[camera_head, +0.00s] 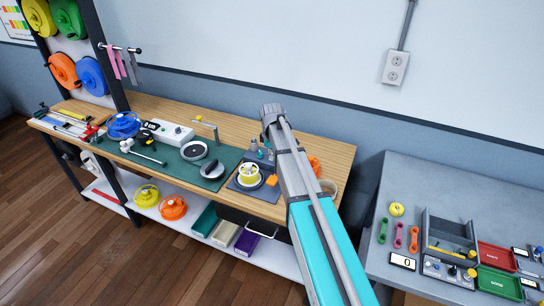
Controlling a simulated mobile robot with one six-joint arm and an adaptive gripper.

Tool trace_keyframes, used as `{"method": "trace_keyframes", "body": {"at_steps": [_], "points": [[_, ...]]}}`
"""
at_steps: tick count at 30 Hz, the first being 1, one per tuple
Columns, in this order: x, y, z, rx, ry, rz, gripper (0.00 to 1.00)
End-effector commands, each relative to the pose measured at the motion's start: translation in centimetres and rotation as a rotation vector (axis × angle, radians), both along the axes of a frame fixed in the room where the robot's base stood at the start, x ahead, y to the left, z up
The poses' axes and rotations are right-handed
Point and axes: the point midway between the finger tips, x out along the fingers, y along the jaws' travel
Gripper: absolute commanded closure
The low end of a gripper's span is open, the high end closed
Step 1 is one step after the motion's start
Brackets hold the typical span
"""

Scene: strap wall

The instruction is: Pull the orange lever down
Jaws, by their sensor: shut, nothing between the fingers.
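A small orange part (271,180), perhaps the orange lever's handle, shows on a dark base plate beside a white and yellow reel on the wooden bench. Another orange piece (315,165) is partly hidden behind my arm, so I cannot tell for certain which one is the lever. My gripper (270,108) is at the end of my raised arm, in front of the wall in the picture. It is shut and empty, and appears apart from both orange parts. My arm hides part of the bench's right end.
The wooden bench (160,108) holds a green mat (188,172), a blue reel (123,124), a white box and tools. A grey table (462,192) with trays stands at the right. Reels hang at upper left. The wall above the bench is mostly bare.

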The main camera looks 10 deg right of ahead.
Motion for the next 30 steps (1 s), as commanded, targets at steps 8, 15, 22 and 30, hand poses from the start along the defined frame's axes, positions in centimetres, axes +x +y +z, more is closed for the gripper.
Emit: {"method": "trace_keyframes", "body": {"at_steps": [8, 15, 22, 30], "points": [[0.0, 0.0, -2.6, 0.000, 0.000, 0.000, 1.00], [0.0, 0.0, -4.4, 0.000, 0.000, 0.000, 1.00], [0.0, 0.0, -6.1, 0.000, 0.000, -0.001, 1.00], [0.0, 0.0, -8.1, 0.000, 0.000, -0.001, 1.00]]}}
